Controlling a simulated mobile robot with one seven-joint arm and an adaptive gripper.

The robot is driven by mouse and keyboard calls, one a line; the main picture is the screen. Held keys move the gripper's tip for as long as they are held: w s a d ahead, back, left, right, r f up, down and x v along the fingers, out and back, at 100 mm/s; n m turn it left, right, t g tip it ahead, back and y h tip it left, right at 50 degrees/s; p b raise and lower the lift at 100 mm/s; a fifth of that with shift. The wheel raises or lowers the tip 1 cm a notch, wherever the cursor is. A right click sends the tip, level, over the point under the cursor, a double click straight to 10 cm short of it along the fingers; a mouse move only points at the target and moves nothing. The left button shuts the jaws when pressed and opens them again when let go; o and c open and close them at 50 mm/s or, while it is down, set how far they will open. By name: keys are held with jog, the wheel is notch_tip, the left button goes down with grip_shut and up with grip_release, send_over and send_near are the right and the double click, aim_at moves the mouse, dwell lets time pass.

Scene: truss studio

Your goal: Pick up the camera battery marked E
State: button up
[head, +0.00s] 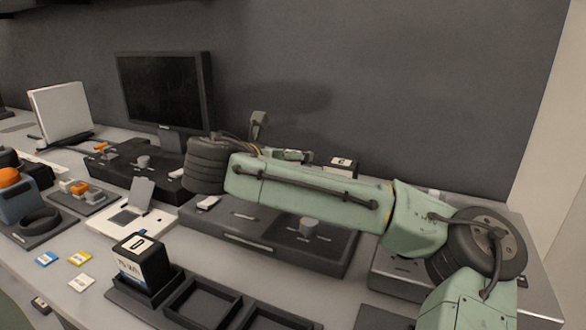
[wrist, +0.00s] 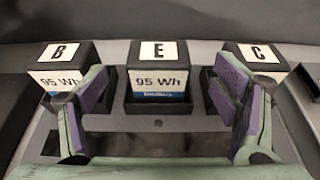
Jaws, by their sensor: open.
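The camera battery marked E (wrist: 158,82) is a black block with a white top label and a "95 Wh" front label. It stands upright in the middle slot of a dark holder in the wrist view. My gripper (wrist: 163,75) is open and empty, with one purple-padded finger to the left of the E battery and one to the right. The fingers appear on the near side of the battery, apart from it. In the head view my arm hides most of the gripper, and I cannot make out the E battery there.
Battery B (wrist: 62,62) and battery C (wrist: 256,60) flank E, partly behind my fingers. In the head view, battery D (head: 143,262) stands in a tray with empty slots (head: 203,303). A monitor (head: 165,90) stands at the back, before a grey wall.

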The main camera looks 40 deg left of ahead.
jog(key=shift+r+p+x, duration=0.15)
jog(key=shift+p+x, duration=0.3)
jog(key=shift+x, duration=0.95)
jog(key=shift+r+p+x, duration=0.15)
jog(key=shift+p+x, duration=0.3)
jog(key=shift+x, duration=0.9)
jog(key=shift+w, duration=0.1)
jog(key=shift+c, duration=0.4)
jog(key=c, duration=1.6)
jog(key=shift+r, duration=0.1)
grip_shut()
jog(key=shift+a+r, duration=0.1)
jog(key=shift+r, duration=0.05)
